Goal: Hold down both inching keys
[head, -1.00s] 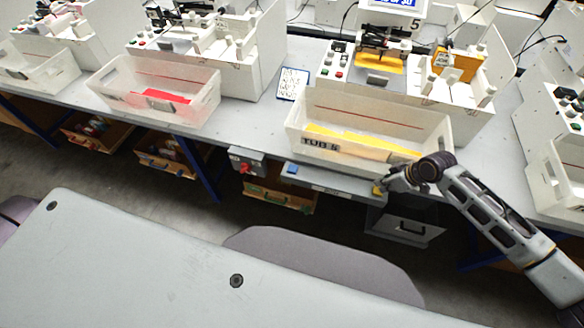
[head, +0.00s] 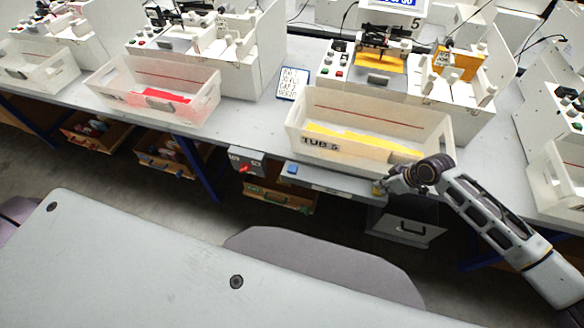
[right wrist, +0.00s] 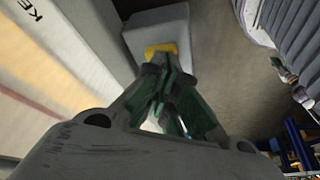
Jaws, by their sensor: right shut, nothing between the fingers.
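A grey key bar (head: 335,182) runs along the bench's front edge below the tub marked TUB 5. A blue key (head: 292,169) sits at its left end, with nothing on it. A yellow key (head: 377,189) is at its right end, mostly hidden by my right gripper (head: 385,186). In the right wrist view the yellow key (right wrist: 161,47) shows just beyond the shut, empty fingertips (right wrist: 163,63). The fingertips are at the key's near edge; I cannot tell whether they press it down. My left gripper is in neither view.
The white tub (head: 368,150) with yellow sheets stands just behind the bar. A grey box with a red switch (head: 244,168) hangs left of the bar. A drawer unit (head: 405,230) is below.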

